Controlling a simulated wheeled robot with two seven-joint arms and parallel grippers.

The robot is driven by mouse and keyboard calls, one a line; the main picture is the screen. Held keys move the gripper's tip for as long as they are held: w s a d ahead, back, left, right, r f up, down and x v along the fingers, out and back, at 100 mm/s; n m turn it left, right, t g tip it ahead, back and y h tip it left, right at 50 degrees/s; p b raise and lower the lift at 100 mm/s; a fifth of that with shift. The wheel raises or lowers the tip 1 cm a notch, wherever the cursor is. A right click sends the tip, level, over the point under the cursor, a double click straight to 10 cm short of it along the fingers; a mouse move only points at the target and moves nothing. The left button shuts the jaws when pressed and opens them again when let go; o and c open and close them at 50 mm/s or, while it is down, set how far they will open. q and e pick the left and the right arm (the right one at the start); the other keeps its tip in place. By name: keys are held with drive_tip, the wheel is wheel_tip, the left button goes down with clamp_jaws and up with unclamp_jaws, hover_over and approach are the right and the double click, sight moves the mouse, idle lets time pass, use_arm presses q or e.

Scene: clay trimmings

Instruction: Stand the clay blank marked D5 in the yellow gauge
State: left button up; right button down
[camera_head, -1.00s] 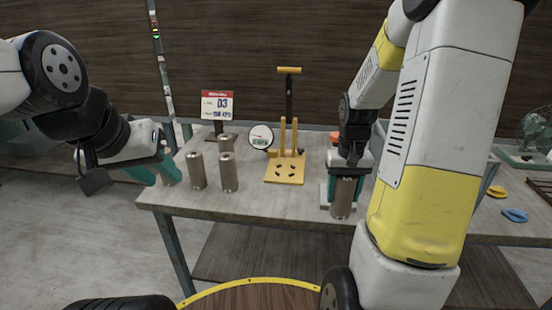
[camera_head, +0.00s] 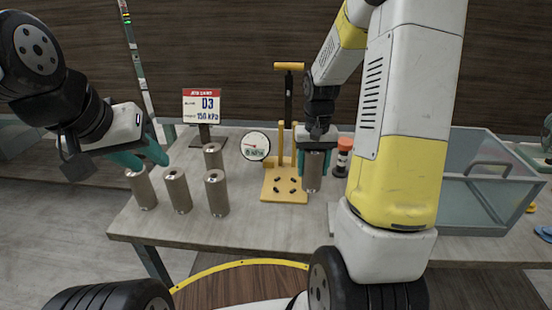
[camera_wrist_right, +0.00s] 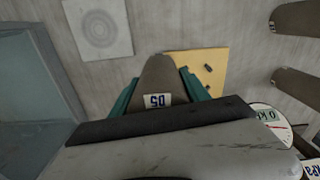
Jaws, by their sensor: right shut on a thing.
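My right gripper (camera_head: 315,165) is shut on a brown clay blank (camera_head: 313,174), held upright at the right edge of the yellow gauge (camera_head: 283,196). In the right wrist view, the held blank (camera_wrist_right: 157,75) carries a D5 label (camera_wrist_right: 158,100) between the teal fingers of the gripper (camera_wrist_right: 160,92). The gauge's yellow base (camera_wrist_right: 208,62) shows beside and partly behind it; I cannot tell the height gap. The gauge has upright posts and a raised handle. My left gripper (camera_head: 140,157) is open and empty, above the leftmost standing blank (camera_head: 142,190).
More blanks (camera_head: 215,193) stand left of the gauge. A sign (camera_head: 202,105) reads D3, 150 kPa. A round dial (camera_head: 256,146) stands by the gauge. A red-and-black container (camera_head: 342,158) and a clear bin (camera_head: 475,190) are to the right. A ringed pale tile (camera_wrist_right: 97,27) lies on the table.

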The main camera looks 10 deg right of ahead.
drive_tip(key=shift+w+a+f, duration=0.7)
drive_tip(key=shift+w+a, duration=0.4)
drive_tip(key=shift+w, duration=0.1)
drive_tip(key=shift+w+a+f, duration=0.75)
drive_tip(key=shift+w+a, duration=0.3)
drive_tip(key=shift+w, duration=0.1)
drive_tip(key=shift+w+a+f, duration=0.7)
drive_tip(key=shift+w+a, duration=0.4)
drive_tip(key=shift+w, duration=0.1)
drive_tip(key=shift+f, duration=0.15)
drive_tip(key=c, duration=0.5)
unclamp_jaws()
